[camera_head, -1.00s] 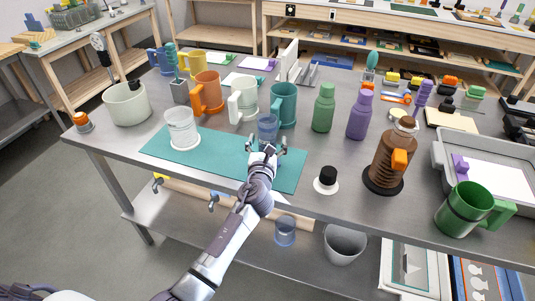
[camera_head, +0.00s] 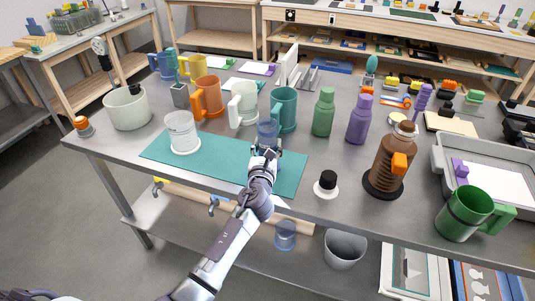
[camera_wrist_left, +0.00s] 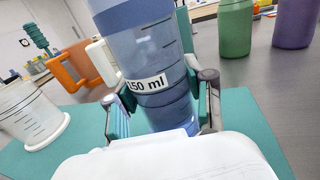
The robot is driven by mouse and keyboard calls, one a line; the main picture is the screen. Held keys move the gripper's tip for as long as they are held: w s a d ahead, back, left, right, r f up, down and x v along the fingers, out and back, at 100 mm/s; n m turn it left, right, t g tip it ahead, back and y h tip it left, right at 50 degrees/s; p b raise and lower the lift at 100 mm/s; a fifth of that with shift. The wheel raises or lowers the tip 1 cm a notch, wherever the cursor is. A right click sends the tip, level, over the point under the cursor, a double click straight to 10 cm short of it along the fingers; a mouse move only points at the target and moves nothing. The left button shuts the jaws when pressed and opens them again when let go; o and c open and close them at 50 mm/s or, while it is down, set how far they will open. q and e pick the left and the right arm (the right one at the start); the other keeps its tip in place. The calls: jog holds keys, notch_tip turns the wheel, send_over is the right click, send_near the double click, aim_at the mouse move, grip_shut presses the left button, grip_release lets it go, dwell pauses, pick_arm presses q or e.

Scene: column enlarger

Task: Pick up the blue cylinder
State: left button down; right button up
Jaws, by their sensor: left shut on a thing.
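The blue cylinder (camera_head: 268,131) is a translucent blue measuring vessel near the back edge of the teal mat (camera_head: 222,160). In the left wrist view the blue cylinder (camera_wrist_left: 150,60) is large, with a "150 ml" label and dark graduation lines. My left gripper (camera_head: 265,153) is shut on it, with a finger on each side in the left wrist view (camera_wrist_left: 160,106). The cylinder's base is hidden behind my gripper, so I cannot tell if it touches the mat. My right gripper is not in view.
A clear beaker (camera_head: 182,132) stands on the mat's left part. A teal mug (camera_head: 284,108) and white mug (camera_head: 243,104) stand close behind the cylinder. Green (camera_head: 323,112) and purple (camera_head: 359,119) bottles stand to the right. A black-capped white item (camera_head: 326,184) sits near the front edge.

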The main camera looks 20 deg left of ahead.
aim_at(266, 138)
pick_arm(q)
jog(key=shift+r, duration=0.2)
notch_tip(266, 138, up, 4)
jog(key=shift+r+p, duration=0.25)
jog(key=shift+p, duration=0.7)
jog(key=s+d+r, duration=0.1)
jog(key=d+r, duration=0.2)
jog(key=d, duration=0.2)
jog(key=s+d+r+b, duration=0.1)
jog(key=s+d+r, duration=0.1)
jog(key=d, duration=0.4)
jog(key=shift+s+r, duration=0.25)
jog(key=shift+r, duration=0.4)
jog(key=shift+d, duration=0.1)
jog(key=c, duration=0.9)
grip_release()
jog(key=shift+c, duration=0.2)
grip_shut()
